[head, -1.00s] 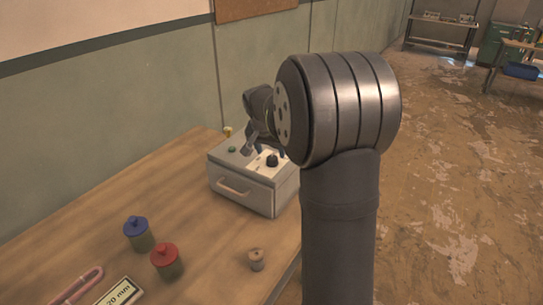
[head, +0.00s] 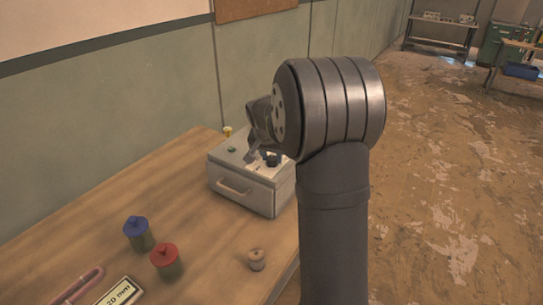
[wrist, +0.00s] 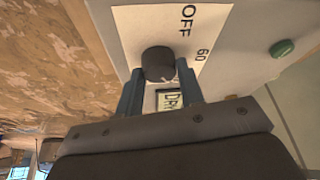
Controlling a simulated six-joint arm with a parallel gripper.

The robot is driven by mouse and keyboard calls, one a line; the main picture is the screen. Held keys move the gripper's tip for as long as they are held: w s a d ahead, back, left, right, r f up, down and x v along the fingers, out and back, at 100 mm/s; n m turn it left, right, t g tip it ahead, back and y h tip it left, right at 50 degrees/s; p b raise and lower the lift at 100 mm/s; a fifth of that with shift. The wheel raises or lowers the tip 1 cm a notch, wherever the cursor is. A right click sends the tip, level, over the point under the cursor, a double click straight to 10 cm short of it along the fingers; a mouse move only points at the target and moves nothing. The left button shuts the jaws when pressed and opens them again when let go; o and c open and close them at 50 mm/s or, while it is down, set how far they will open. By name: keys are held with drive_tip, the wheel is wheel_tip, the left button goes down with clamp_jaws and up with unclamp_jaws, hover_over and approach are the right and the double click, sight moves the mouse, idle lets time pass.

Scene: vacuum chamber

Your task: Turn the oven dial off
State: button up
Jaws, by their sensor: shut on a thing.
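The oven is a light grey box (head: 241,190) with a front handle, standing on the wooden bench. Its black dial (wrist: 158,62) sits on a white label plate on the top face; the dial also shows in the head view (head: 273,160). "OFF" and "60" are printed beside the dial. A small light mark on the dial appears to point toward the lower right in the wrist view, not at OFF. My gripper (wrist: 158,82) has its fingers on either side of the dial and is shut on it. In the head view my arm partly hides the gripper.
A green button (wrist: 283,48) is on the oven top. A blue-lidded jar (head: 138,234), a red-lidded jar (head: 166,262), a small tan piece (head: 257,260) and a "20 min" sign (head: 120,292) are on the bench (head: 100,215). The wall is behind.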

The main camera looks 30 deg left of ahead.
drive_tip(key=n+y, duration=0.1)
drive_tip(key=n, duration=0.1)
drive_tip(key=n+g, duration=0.1)
drive_tip(key=n, duration=0.2)
drive_tip(key=shift+w+d+n+y, duration=0.1)
drive_tip(key=shift+d+n+y, duration=0.05)
drive_tip(key=shift+n+y, duration=0.2)
drive_tip(key=n+g, duration=0.1)
drive_tip(key=n, duration=0.2)
drive_tip(key=n+g+y, duration=0.1)
drive_tip(key=n, duration=0.2)
drive_tip(key=shift+w, duration=0.15)
drive_tip(key=n+g, duration=0.1)
drive_tip(key=n, duration=0.2)
drive_tip(key=n+g, duration=0.1)
drive_tip(key=n, duration=0.2)
drive_tip(key=shift+w+n, duration=0.15)
drive_tip(key=shift+n, duration=0.2)
drive_tip(key=n+g, duration=0.1)
drive_tip(key=n, duration=0.1)
drive_tip(key=n+g, duration=0.1)
drive_tip(key=n, duration=0.2)
drive_tip(key=shift+w+h, duration=0.1)
drive_tip(key=shift+h, duration=0.25)
drive_tip(key=shift+n, duration=0.4)
drive_tip(key=o, duration=1)
